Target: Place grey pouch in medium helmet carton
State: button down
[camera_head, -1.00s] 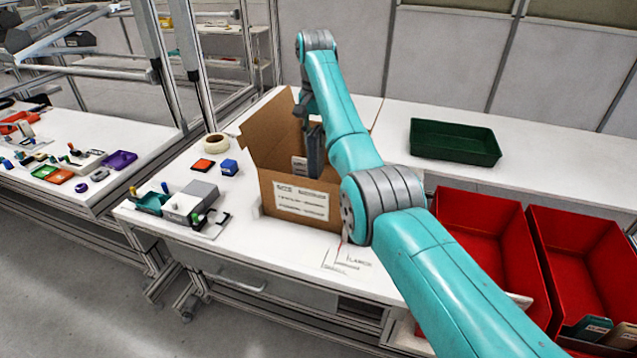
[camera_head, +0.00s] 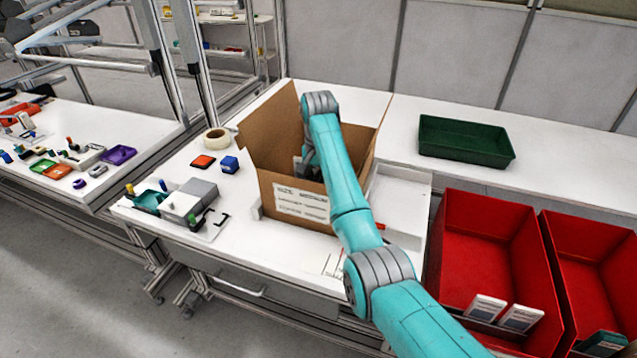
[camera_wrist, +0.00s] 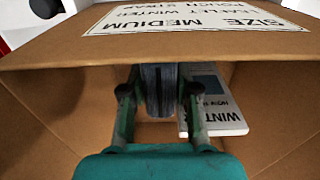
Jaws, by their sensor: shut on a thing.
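The medium helmet carton (camera_head: 262,199) stands open on the white table in the head view. Its label reading "SIZE MEDIUM" shows on its wall in the wrist view (camera_wrist: 190,20). My gripper (camera_wrist: 160,95) reaches down inside the carton, its fingers shut on the grey pouch (camera_wrist: 160,88), which shows as a dark grey, edge-on shape between them. A white booklet or card with "WINT..." on it (camera_wrist: 222,118) lies on the carton floor beside the pouch. In the head view my arm hides the gripper and most of the pouch.
A green tray (camera_head: 466,140) stands on the table at the back right. Red bins (camera_head: 494,240) stand at the right front. A tape roll (camera_head: 216,138), a blue block (camera_head: 229,165) and a grey device (camera_head: 190,201) lie left of the carton. The carton walls surround my gripper closely.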

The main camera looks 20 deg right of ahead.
jog(key=shift+f, duration=0.65)
jog(key=c, duration=0.9)
grip_release()
jog(key=shift+f, duration=0.1)
jog(key=shift+o, duration=0.2)
